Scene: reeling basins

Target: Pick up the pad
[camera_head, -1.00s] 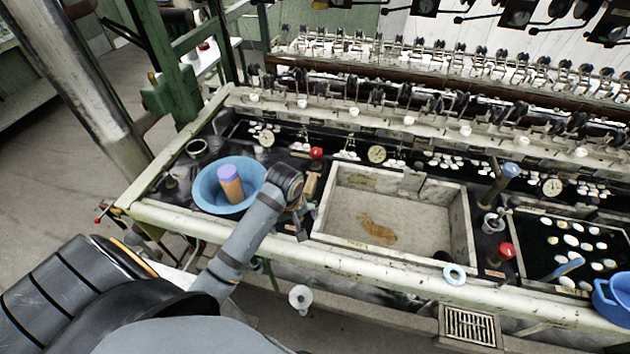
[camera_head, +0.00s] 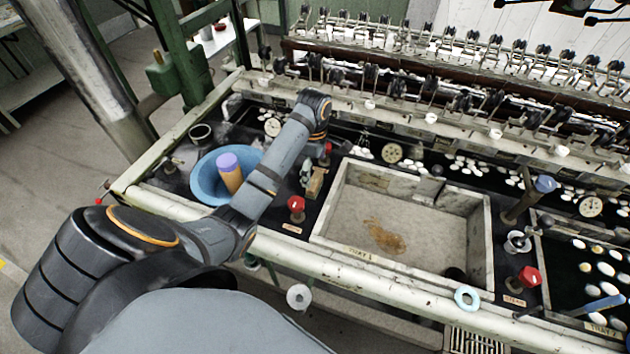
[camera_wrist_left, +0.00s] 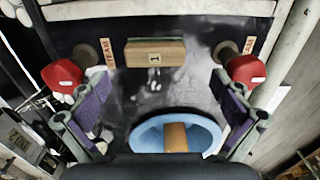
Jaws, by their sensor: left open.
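In the head view this block (camera_head: 315,183) is on the dark bench top between the blue bowl and the stone tray. In the left wrist view the block (camera_wrist_left: 156,52) lies ahead of the fingers, between two red knobs. My left gripper (camera_wrist_left: 160,88) is open and empty, its purple-padded fingers wide apart. In the head view the left gripper (camera_head: 314,142) is partly hidden by its wrist, close to the block. My right gripper is not in view.
The blue bowl (camera_head: 207,183) holds an orange cylinder with a lilac top (camera_head: 230,172). Red knobs stand close by, one at the near side (camera_head: 296,203) and one at the far side (camera_head: 327,148). The stone tray (camera_head: 330,228) is to the right. A light-blue ring (camera_head: 467,298) is on the front rail.

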